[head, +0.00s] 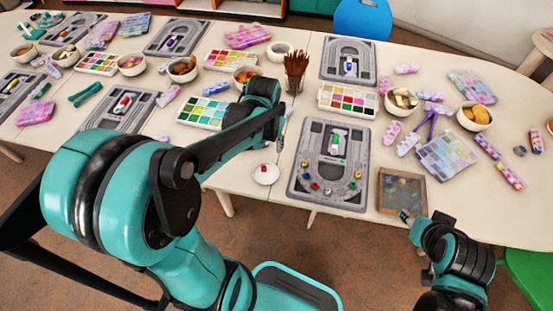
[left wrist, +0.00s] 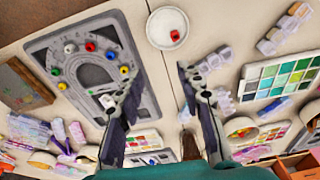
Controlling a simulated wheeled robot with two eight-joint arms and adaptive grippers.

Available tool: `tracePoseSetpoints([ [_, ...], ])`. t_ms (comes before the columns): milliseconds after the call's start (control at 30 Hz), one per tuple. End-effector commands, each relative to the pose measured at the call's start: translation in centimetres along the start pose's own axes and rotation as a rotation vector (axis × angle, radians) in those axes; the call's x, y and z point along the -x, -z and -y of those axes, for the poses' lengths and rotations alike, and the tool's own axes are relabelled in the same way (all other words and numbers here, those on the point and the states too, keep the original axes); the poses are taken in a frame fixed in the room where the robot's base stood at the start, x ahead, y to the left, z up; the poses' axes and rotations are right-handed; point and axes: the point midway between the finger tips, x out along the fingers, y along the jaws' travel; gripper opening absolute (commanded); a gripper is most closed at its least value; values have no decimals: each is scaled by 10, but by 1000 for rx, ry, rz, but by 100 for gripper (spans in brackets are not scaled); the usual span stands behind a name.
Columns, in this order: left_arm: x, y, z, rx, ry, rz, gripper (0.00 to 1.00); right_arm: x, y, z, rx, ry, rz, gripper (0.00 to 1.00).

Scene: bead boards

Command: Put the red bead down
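A red bead (head: 265,168) lies on a small white saucer (head: 265,180) left of the near grey bead board. The red bead (left wrist: 175,35) and saucer (left wrist: 155,39) also show at the top of the left wrist view. The grey bead board (head: 298,190) holds several coloured beads along its near curved edge, one of them red (left wrist: 90,46). My left gripper (left wrist: 160,88) is open and empty, its fingers apart above the table. In the head view my arm mostly hides it. My right gripper (head: 406,216) is low at the right, near the brown tray; its fingers are unclear.
A brown tray (head: 412,178) lies right of the board. A bead palette (head: 342,100), a cup of brown sticks (head: 296,72) and bowls stand behind. Bead packs and tubes crowd the right side. The tabletop around the saucer is mostly clear, close to the near edge.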

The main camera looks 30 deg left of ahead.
Motion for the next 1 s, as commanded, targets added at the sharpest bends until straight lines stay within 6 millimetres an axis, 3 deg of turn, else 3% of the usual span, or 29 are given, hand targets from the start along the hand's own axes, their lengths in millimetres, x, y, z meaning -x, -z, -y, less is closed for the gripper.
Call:
tracePoseSetpoints([
  [100, 34, -22, -18, -45, -9, -109, 37, 0, 0, 0, 0, 0, 0, 40],
  [333, 73, -63, -44, -117, -37, -314, 37, 0, 0, 0, 0, 0, 0, 40],
  [600, 86, -90, -58, -162, -65, -454, 37, 0, 0, 0, 0, 0, 0, 40],
  [1000, 87, -92, -59, -166, -68, -468, 37, 0, 0, 0, 0, 0, 0, 40],
])
